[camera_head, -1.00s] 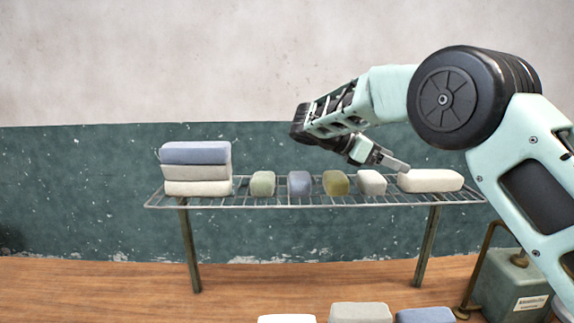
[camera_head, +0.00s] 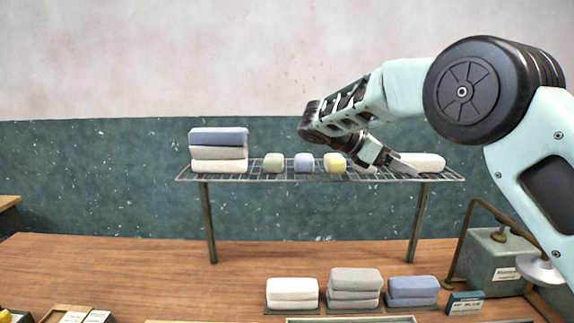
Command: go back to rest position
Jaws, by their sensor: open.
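My gripper (camera_head: 402,168) is open, at the right part of the wire rack (camera_head: 320,178), with its finger in front of a white folded bundle (camera_head: 428,161). It appears empty. Another pale bundle (camera_head: 366,169) is mostly hidden behind the gripper. My arm comes in from the right edge. Whether the gripper touches anything on the rack cannot be told.
On the rack stand a stack topped by a blue bundle (camera_head: 218,137) and small green (camera_head: 273,162), blue (camera_head: 304,162) and yellow (camera_head: 335,162) bundles. White (camera_head: 292,289), grey (camera_head: 355,281) and blue (camera_head: 412,286) stacks sit below. A green box (camera_head: 497,262) stands right.

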